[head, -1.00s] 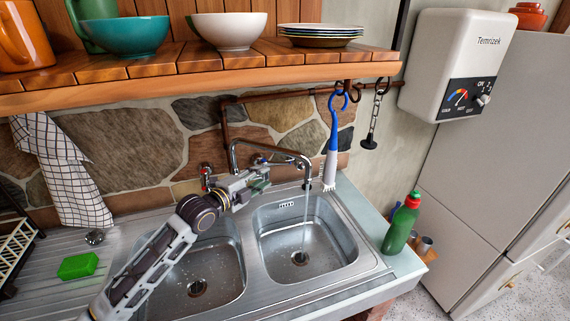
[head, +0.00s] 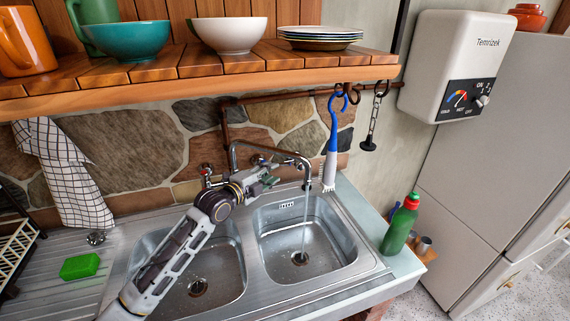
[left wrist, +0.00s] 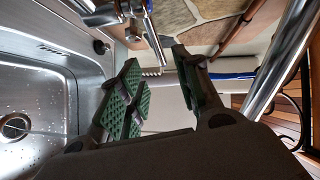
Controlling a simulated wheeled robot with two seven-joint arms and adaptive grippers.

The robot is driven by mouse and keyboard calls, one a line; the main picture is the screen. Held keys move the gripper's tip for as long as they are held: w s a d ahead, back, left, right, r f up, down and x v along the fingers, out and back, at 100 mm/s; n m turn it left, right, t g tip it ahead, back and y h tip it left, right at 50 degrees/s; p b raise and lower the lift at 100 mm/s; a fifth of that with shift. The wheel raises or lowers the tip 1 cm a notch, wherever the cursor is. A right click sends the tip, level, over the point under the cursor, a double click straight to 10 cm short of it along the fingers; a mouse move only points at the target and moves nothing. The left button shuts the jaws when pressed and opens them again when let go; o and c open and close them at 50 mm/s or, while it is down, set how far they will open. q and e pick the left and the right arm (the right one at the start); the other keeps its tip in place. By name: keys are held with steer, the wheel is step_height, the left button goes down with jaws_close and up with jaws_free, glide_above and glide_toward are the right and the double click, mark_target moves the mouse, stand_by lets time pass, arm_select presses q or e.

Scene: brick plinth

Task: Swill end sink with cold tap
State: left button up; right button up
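The tap's curved metal spout (head: 307,172) points down over the right-hand basin (head: 345,240) of the double steel sink. A thin stream of water (head: 303,232) runs from it into that basin. A red-marked tap handle (head: 206,170) is at the left of the pipework. The cold tap's handle by the spout is partly hidden by my gripper. My left gripper (head: 268,178) is just in front of the tap pipework. In the left wrist view its green-padded fingers (left wrist: 158,82) are apart with nothing between them, and metal tap parts (left wrist: 147,25) lie beyond. My right gripper is not in view.
A blue-handled brush (head: 331,150) hangs right of the spout. A green bottle (head: 401,225) stands right of the sink. A wooden shelf (head: 200,84) with bowls and plates overhangs the taps. A green sponge (head: 80,266) lies on the left drainer.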

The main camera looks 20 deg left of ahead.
mark_target(285, 164)
arm_select(q)
steer(key=x, duration=0.3)
steer(key=shift+w+d+r+p, duration=0.1)
steer(key=shift+w+p, duration=0.05)
steer(key=shift+p, duration=0.15)
steer(key=shift+x, duration=1.5)
steer(key=p+x, duration=0.1)
steer(key=x, duration=0.1)
steer(key=shift+w+d, duration=0.15)
steer(key=shift+w, duration=0.2)
jaws_close()
